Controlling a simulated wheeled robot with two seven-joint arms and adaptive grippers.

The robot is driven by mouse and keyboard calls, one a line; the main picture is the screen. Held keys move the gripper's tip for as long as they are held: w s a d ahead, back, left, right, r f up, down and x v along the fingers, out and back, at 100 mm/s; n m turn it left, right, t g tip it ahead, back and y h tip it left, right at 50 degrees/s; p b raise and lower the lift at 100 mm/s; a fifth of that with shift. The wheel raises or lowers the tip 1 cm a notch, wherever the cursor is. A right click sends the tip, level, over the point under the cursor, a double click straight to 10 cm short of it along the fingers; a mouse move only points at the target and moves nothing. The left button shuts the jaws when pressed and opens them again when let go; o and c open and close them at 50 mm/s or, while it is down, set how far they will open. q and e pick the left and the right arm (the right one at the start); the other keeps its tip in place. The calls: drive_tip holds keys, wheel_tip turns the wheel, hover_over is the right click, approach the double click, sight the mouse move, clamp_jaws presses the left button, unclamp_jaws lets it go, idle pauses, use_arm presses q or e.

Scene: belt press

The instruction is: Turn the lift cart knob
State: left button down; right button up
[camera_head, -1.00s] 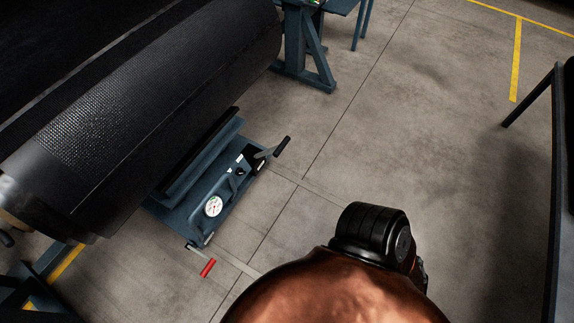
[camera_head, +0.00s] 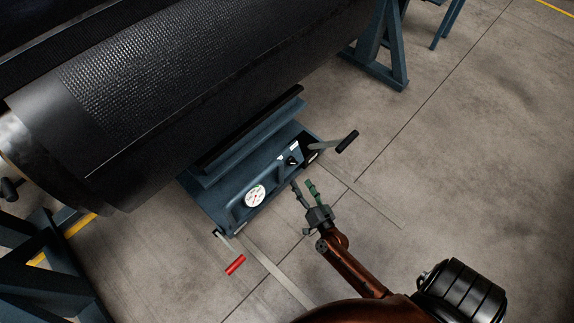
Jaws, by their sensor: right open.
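The lift cart (camera_head: 222,190) is a blue-grey unit low on the floor, partly under the big black roller. A small black knob (camera_head: 292,161) sits on its panel, between a white round gauge (camera_head: 255,195) and a black-handled lever (camera_head: 346,141). My right gripper (camera_head: 304,187) comes up from below on a copper-coloured arm. Its two fingers, one dark and one green, are apart and empty. They are just below and right of the knob in the picture, not visibly touching it. My left gripper is not in view.
A red-handled crank (camera_head: 235,265) sticks out at the cart's near left end. The black belt roller (camera_head: 190,90) hangs over the cart. A blue stand (camera_head: 385,55) is at the top right. The concrete floor on the right is clear.

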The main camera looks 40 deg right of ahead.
sight(294, 164)
drive_tip(key=shift+m+h, duration=0.5)
drive_tip(key=x, duration=0.3)
drive_tip(key=r+b+x, duration=0.1)
drive_tip(key=x, duration=0.2)
drive_tip(key=b+x, duration=0.1)
drive_tip(key=x, duration=0.2)
drive_tip(key=shift+s+d+r, duration=0.15)
drive_tip(key=shift+d+r, duration=0.05)
drive_tip(key=shift+d, duration=0.15)
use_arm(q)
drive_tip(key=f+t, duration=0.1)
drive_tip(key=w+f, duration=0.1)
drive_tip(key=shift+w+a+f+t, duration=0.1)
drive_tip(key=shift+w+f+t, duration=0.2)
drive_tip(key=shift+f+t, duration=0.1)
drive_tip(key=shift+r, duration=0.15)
use_arm(e)
drive_tip(key=c, duration=1.1)
